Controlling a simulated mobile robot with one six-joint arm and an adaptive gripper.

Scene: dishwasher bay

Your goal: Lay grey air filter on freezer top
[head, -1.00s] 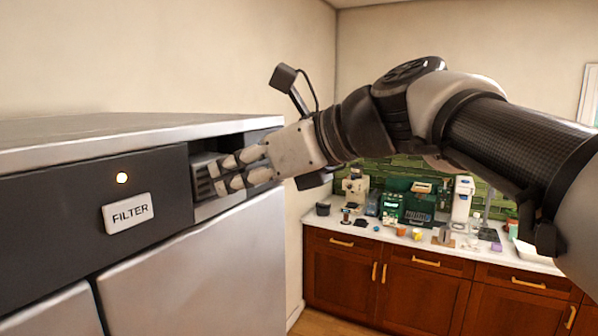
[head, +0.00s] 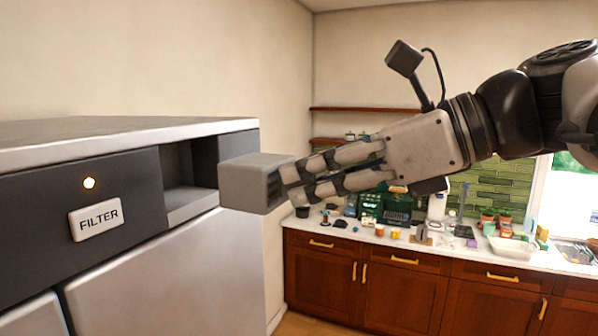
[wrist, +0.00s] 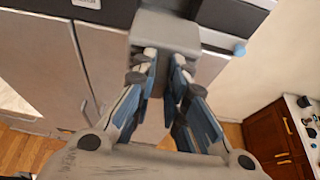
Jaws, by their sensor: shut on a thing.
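The grey air filter (head: 247,184) is a box-like block held in front of the freezer, just right of its open slot (head: 190,180). My gripper (head: 290,183) is shut on the filter's near end; in the wrist view the fingers (wrist: 165,75) close on the grey filter (wrist: 165,30). The filter looks clear of the slot, which shows empty. The freezer top (head: 110,132) is a flat metal surface above the slot, a little higher than the filter. Nothing shows on its visible part.
A counter (head: 400,240) with several small items stands along the back wall, under wooden shelves (head: 375,110). Open space lies right of the freezer.

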